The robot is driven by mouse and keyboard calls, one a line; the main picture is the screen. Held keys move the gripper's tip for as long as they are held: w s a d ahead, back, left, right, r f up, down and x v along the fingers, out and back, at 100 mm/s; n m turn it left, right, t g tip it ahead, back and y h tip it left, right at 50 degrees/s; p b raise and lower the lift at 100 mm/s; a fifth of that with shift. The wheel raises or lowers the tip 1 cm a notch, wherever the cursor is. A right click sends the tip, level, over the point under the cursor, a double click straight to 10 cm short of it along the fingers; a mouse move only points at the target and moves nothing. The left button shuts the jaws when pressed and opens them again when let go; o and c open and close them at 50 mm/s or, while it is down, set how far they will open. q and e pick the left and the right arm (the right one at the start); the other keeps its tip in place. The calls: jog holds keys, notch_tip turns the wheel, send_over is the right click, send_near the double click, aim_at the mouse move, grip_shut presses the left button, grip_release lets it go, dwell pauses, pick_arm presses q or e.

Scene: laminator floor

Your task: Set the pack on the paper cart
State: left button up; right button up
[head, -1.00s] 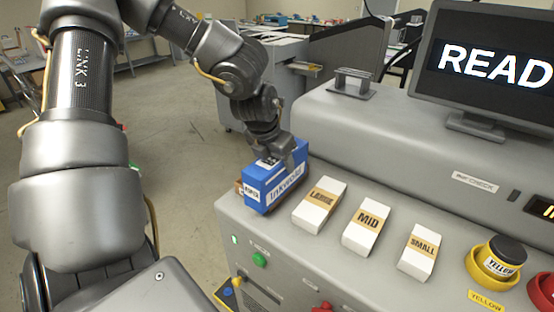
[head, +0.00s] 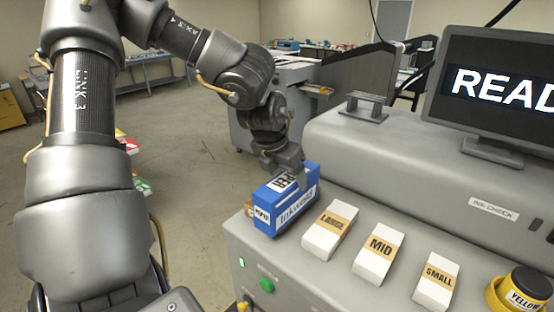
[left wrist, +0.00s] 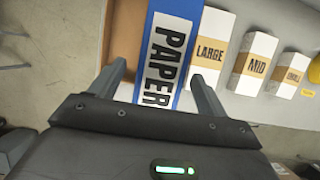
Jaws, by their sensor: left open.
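The pack is a blue and white box (head: 284,206) marked Inkwell, standing at the near left end of the grey machine top. Its white PAPER label shows on top and fills the middle of the left wrist view (left wrist: 165,60). My left gripper (head: 287,170) is over the pack. In the left wrist view, its open fingers (left wrist: 160,85) lie on either side of the pack, with a gap on the left side. I cannot tell how far down they reach. My right gripper is not in view. I cannot make out the paper cart for sure.
White bundles marked LARGE (head: 330,229), MID (head: 379,252) and SMALL (head: 436,281) lie in a row right of the pack. A monitor (head: 497,92) stands behind. A brown edge (head: 249,208) shows beside the pack. Red and green items (head: 129,145) are partly hidden behind my arm. Open floor lies left.

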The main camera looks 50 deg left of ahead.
pick_arm(q)
jog(key=b+v, duration=0.1)
jog(key=v, duration=0.6)
jog(key=shift+s+r+b, duration=0.15)
jog(key=shift+s+b, duration=0.1)
jog(key=shift+b, duration=0.15)
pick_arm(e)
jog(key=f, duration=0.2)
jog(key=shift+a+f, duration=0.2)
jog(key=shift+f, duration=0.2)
pick_arm(q)
jog(key=shift+a, duration=0.1)
